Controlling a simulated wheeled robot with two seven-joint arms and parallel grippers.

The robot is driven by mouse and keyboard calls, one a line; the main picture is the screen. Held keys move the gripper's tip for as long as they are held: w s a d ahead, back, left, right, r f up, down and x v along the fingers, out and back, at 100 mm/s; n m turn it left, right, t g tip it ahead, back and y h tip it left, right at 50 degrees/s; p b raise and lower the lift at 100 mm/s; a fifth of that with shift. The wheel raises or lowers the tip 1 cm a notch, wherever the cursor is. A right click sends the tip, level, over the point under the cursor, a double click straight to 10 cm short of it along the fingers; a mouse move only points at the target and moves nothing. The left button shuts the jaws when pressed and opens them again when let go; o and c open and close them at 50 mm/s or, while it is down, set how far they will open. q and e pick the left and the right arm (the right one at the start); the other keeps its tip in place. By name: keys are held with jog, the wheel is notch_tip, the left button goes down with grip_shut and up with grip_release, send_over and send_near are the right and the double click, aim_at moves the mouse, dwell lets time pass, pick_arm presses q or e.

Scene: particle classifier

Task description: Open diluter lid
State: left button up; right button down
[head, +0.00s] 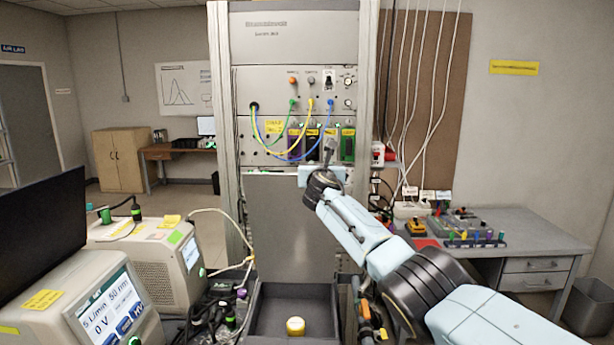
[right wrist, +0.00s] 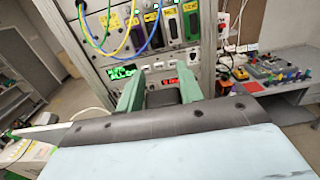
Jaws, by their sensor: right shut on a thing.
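My right gripper (head: 329,152) reaches up to the front of the tall instrument rack (head: 300,210), just below the row of coloured modules. In the right wrist view its two green fingers (right wrist: 160,88) stand on either side of a dark thing (right wrist: 164,98) and are shut on it. I cannot tell whether this is the diluter lid, because the arm and fingers hide most of it. A purple module (head: 294,144) and a green module (head: 348,144) sit in the rack above. My left gripper is not in view.
Yellow, green and blue cables (head: 283,152) loop across the rack front. Beige instruments (head: 150,262) stand at left. A grey desk (head: 530,232) with small parts stands at right.

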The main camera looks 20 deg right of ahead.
jog(key=shift+w+d+f, duration=0.2)
jog(key=shift+w+f, duration=0.2)
jog(key=shift+f, duration=0.3)
jog(key=c, duration=1)
grip_release()
jog(key=shift+c, duration=0.2)
jog(key=shift+o, duration=0.6)
jog(key=shift+w, duration=0.1)
jog(key=shift+s, duration=0.2)
jog(key=shift+p+v, duration=0.85)
jog(key=shift+v, duration=0.2)
jog(key=shift+s+a, duration=0.15)
jog(key=shift+s, duration=0.5)
jog(key=a+r+v, duration=0.1)
jog(key=v, duration=0.8)
jog(key=shift+s+r+b, duration=0.2)
jog(key=shift+r+b, duration=0.1)
